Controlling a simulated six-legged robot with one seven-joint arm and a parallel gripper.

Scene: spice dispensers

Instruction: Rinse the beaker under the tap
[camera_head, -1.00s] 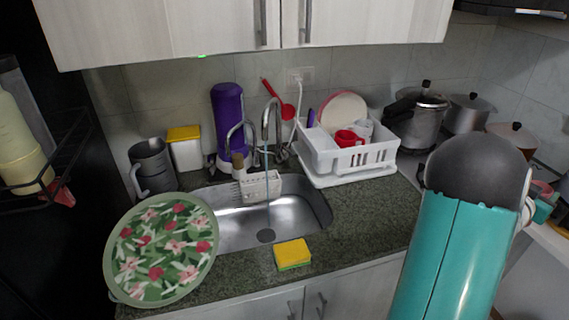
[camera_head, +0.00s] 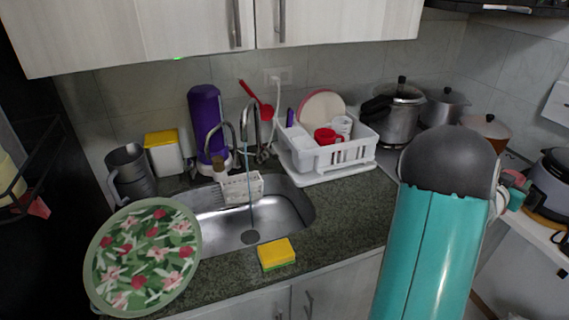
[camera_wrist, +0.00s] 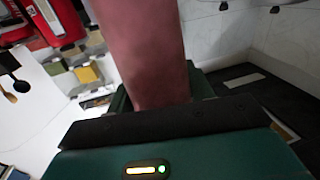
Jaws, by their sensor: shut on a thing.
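My gripper (camera_wrist: 158,100) shows in the wrist view and is shut on a tall, smooth, dull red-brown thing (camera_wrist: 142,45). This may be the beaker, but its rim and full shape are cut off. The gripper and the held thing are outside the head view, where only my teal arm shows at the right. The curved metal tap (camera_head: 249,108) stands behind the sink (camera_head: 285,212). A thin bluish stream of water (camera_head: 250,185) runs down from it towards the drain.
A white caddy (camera_head: 240,187) sits at the sink's back edge. A floral green round tray (camera_head: 145,258) overlaps the sink's left side. A yellow sponge (camera_head: 276,253) lies in front. A white dish rack (camera_head: 343,155) stands right, a grey jug (camera_head: 128,170) left. Cabinets (camera_head: 120,35) hang above.

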